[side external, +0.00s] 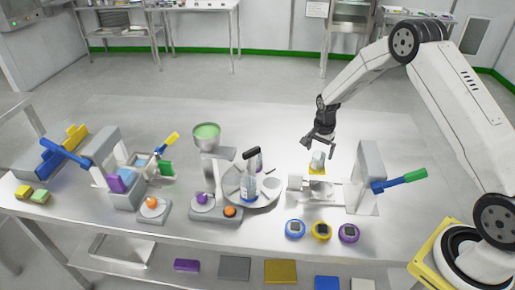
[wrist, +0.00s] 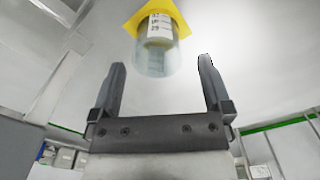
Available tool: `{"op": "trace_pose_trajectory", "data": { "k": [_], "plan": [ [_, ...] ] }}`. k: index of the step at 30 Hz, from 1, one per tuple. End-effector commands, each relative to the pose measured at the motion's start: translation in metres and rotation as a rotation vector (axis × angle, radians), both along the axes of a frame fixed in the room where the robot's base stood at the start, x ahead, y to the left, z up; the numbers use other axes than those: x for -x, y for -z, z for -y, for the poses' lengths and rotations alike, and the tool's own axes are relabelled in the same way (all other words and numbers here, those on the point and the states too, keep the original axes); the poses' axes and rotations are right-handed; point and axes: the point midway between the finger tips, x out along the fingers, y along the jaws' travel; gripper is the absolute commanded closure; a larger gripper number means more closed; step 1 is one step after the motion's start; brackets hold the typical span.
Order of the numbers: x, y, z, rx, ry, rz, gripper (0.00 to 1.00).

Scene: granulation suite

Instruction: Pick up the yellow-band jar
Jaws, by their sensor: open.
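I cannot make out a separate yellow band on the jar. My gripper (side external: 318,146) is just above the jar, open and empty. In the wrist view the jar lies just beyond and roughly between the fingertips of my gripper (wrist: 160,66), apart from both fingers.
A grey press with a blue and green handle (side external: 400,181) stands close right of the jar. Blue, yellow and purple round gauges (side external: 321,230) line the front edge. The table behind is clear.

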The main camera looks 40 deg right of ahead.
Motion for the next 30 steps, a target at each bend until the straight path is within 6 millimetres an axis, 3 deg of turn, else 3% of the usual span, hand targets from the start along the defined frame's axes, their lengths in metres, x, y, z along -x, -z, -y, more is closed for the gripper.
{"op": "trace_pose_trajectory", "data": {
  "k": [11,22,30],
  "plan": [
    [0.001,0.01,0.0,0.0,-0.001,-0.001,0.0],
    [0.002,0.047,0.0,-0.001,-0.001,0.0,0.0],
    [0.002,0.057,0.0,-0.001,-0.001,0.002,0.0]
  ]
}}
